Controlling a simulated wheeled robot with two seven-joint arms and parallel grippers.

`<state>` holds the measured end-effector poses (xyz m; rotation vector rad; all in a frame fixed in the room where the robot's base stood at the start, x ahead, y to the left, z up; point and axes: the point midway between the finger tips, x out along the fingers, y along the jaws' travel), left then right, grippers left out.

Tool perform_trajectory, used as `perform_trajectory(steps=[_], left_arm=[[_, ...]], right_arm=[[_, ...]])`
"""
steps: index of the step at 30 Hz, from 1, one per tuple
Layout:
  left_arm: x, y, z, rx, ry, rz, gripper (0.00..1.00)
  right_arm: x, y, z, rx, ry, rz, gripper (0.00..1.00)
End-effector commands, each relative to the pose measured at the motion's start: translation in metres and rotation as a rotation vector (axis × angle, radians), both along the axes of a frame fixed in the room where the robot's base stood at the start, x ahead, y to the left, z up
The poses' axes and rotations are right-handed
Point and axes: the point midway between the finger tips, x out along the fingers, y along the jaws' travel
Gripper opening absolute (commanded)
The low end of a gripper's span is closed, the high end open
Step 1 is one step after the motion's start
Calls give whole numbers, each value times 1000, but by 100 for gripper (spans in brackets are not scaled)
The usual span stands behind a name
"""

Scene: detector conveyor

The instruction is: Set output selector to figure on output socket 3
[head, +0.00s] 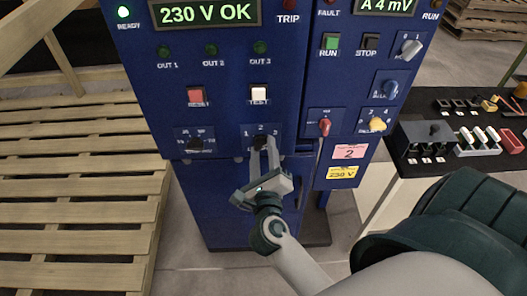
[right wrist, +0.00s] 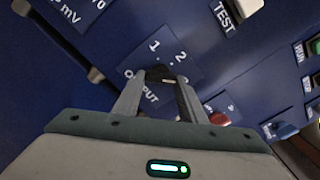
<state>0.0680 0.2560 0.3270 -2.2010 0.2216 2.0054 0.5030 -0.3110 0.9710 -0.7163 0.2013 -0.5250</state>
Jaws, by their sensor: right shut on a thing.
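The output selector (head: 260,140) is a dark knob on a blue plate with marks 1, 2 and 3 around it, low on the left blue cabinet. My right gripper (head: 263,150) comes up from below and is shut on this knob. In the right wrist view the knob (right wrist: 166,76) shows between the fingertips (right wrist: 158,88), with 1, 2 and the word OUTPUT beside it. The 3 is hidden there, and I cannot tell where the knob points. Lamps OUT 1, OUT 2 and OUT 3 (head: 260,47) look dark green. My left gripper is not in view.
A white TEST button (head: 259,94) sits just above the selector, and a red button (head: 196,96) and another selector (head: 195,144) are to its left. The right cabinet has a red lever (head: 325,126) and yellow knob (head: 378,124). Wooden pallets (head: 75,190) stand left; a black table (head: 455,160) stands right.

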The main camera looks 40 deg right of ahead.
Motion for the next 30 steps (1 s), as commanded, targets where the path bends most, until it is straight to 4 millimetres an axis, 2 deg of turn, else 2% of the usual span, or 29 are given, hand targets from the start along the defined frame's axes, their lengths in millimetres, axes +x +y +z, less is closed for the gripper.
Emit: perform_trajectory(steps=[1,12,26,27,29,30], left_arm=[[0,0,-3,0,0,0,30],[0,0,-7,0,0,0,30],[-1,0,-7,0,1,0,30],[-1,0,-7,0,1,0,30],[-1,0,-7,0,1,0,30],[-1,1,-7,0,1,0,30]], right_arm=[[-1,1,-4,34,-13,0,15],[0,1,-4,180,-103,-2,15],[0,1,-4,198,-113,-1,15],[0,2,-4,198,-113,-1,40],[0,1,-4,198,-113,-1,54],[0,1,-4,197,-114,-1,56]])
